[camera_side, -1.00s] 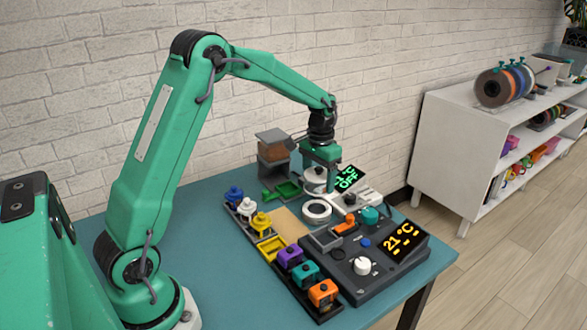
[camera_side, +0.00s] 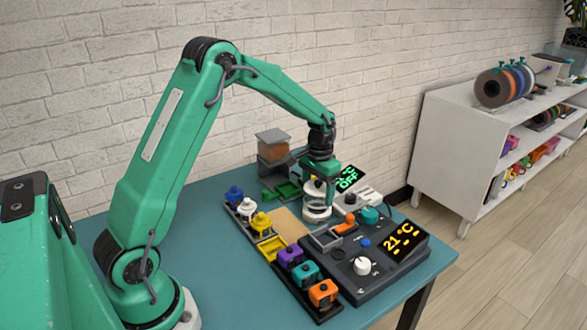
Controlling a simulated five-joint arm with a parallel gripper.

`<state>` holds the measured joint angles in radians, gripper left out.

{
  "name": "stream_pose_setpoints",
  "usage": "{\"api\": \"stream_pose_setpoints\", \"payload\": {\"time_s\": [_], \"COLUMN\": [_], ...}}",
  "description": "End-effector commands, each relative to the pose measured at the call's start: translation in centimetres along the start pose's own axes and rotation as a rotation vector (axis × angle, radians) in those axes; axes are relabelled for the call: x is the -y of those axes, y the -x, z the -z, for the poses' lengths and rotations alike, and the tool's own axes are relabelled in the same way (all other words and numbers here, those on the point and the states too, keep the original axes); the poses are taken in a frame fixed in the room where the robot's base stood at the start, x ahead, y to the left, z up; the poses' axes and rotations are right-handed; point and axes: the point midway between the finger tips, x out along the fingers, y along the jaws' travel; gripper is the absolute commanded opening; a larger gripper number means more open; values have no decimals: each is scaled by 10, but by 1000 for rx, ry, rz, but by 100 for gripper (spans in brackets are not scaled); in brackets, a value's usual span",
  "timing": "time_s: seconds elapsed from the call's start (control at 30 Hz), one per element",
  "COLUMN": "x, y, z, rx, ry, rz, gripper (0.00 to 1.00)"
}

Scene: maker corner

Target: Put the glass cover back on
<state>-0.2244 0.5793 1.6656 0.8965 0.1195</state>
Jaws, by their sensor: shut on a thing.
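The glass cover (camera_side: 316,200) is a small clear dome, in the middle of the table. My gripper (camera_side: 318,185) points down and is shut on the top of the cover. The cover is right over the round white-ringed base (camera_side: 317,216). I cannot tell whether the cover's rim touches the base or hangs just above it. My fingers partly hide the cover's top.
A dark control unit (camera_side: 362,285) with a 21 °C display stands at the front right. A row of coloured blocks (camera_side: 291,257) lies left of it. A white device with an OFF display (camera_side: 347,180) stands behind right. Green trays (camera_side: 285,190) lie behind left.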

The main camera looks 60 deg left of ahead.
Motion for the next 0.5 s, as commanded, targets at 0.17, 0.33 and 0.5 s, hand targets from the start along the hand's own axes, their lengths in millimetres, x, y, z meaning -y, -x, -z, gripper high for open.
{"api": "stream_pose_setpoints", "payload": {"time_s": [0.17, 0.33, 0.5], "x": [0, 0, 0], "y": [-12, -19, -22], "z": [0, 0, 0], "rx": [1, 1, 0], "ry": [0, 0, 0], "rz": [0, 0, 0], "gripper": [46, 46, 46]}}
